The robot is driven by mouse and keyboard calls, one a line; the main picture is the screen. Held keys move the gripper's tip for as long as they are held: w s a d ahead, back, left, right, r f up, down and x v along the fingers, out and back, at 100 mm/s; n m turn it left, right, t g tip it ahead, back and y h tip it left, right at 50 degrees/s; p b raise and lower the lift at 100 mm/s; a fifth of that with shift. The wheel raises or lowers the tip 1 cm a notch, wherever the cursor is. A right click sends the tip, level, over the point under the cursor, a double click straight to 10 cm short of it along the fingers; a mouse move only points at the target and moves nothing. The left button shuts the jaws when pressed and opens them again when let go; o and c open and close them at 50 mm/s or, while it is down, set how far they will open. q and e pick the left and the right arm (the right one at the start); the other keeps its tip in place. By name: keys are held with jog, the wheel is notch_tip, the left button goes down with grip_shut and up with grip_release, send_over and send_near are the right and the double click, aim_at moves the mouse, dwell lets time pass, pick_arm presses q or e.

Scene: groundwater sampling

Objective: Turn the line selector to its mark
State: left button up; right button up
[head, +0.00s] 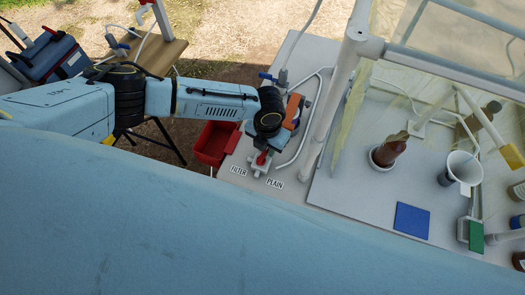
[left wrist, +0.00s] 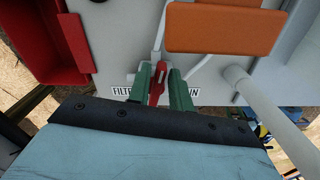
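The line selector is a small pale valve body (head: 258,170) with a red lever (head: 262,158), on the grey bench between the FILTER label (head: 238,170) and the PLAIN label (head: 275,183). My left gripper (head: 264,153) reaches down over it from the left. In the left wrist view the red lever (left wrist: 157,84) stands between the two green fingers (left wrist: 160,88), which sit close on both sides of it. The lever lies between the two labels there, and the fingers partly cover the labels. My right gripper is not in view.
A red bin (head: 213,143) hangs at the bench's left edge. An orange block (left wrist: 224,30) and a pale pipe (head: 307,120) are close by. To the right, a clear-walled enclosure holds a brown bottle (head: 389,150), a white cup (head: 459,170) and a blue square (head: 411,220).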

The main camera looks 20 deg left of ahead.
pick_arm(q)
grip_shut()
jog(key=n+p, duration=0.1)
jog(key=a+n+p, duration=0.1)
jog(key=n, duration=0.1)
jog(key=shift+s+r+n, duration=0.1)
jog(key=shift+r+n, duration=0.05)
jog(key=shift+n, duration=0.15)
jog(key=shift+a+n+p, duration=0.2)
jog(key=shift+n+p, duration=0.3)
jog(key=shift+n, duration=0.5)
